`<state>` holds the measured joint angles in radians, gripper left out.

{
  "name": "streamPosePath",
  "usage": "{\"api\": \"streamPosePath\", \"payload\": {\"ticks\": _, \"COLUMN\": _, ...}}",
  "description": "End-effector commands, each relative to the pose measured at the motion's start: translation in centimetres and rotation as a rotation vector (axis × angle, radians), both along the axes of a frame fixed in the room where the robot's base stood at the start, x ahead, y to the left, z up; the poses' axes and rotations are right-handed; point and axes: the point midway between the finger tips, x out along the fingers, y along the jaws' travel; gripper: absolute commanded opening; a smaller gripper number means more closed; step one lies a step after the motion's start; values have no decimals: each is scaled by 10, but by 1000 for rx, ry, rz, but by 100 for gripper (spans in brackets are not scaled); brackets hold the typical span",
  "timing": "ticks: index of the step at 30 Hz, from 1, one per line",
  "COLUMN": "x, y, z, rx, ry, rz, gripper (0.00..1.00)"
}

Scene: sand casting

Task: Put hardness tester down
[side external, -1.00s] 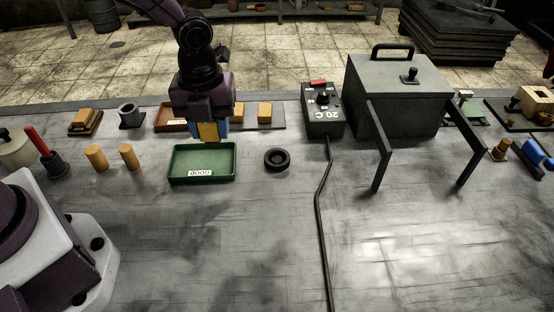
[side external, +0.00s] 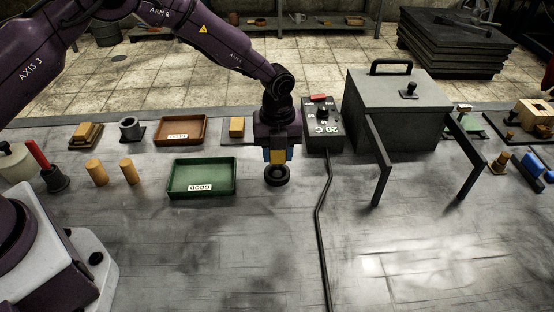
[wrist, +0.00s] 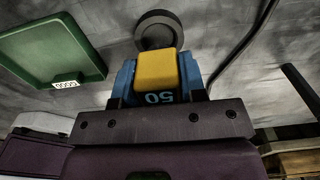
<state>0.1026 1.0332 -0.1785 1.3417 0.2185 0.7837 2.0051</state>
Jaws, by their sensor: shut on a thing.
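A round black ring-shaped holder (side external: 277,178) on the table lies directly below the tester. In the wrist view this ring (wrist: 158,17) is just beyond the yellow face. Whether tester and ring touch is unclear.
A green tray marked GOOD (side external: 202,192) is left of the ring. A brown tray (side external: 180,131) and a plate with a tan block (side external: 237,127) lie behind. A control box (side external: 322,130), its cable (side external: 322,220) and a large grey box (side external: 400,110) are right.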

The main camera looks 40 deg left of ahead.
Motion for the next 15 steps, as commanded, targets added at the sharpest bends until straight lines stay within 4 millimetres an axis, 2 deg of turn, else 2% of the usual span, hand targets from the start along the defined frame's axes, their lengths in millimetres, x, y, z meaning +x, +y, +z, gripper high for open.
{"api": "streamPosePath", "payload": {"ticks": 3, "x": -1, "y": 0, "z": -20, "rx": 1, "ry": 4, "rz": 0, "gripper": 15}}
{"api": "streamPosePath", "payload": {"ticks": 6, "x": -1, "y": 0, "z": -28, "rx": 1, "ry": 1, "rz": -1, "gripper": 15}}
{"api": "streamPosePath", "payload": {"ticks": 15, "x": -1, "y": 0, "z": -30, "rx": 1, "ry": 1, "rz": 0, "gripper": 15}}
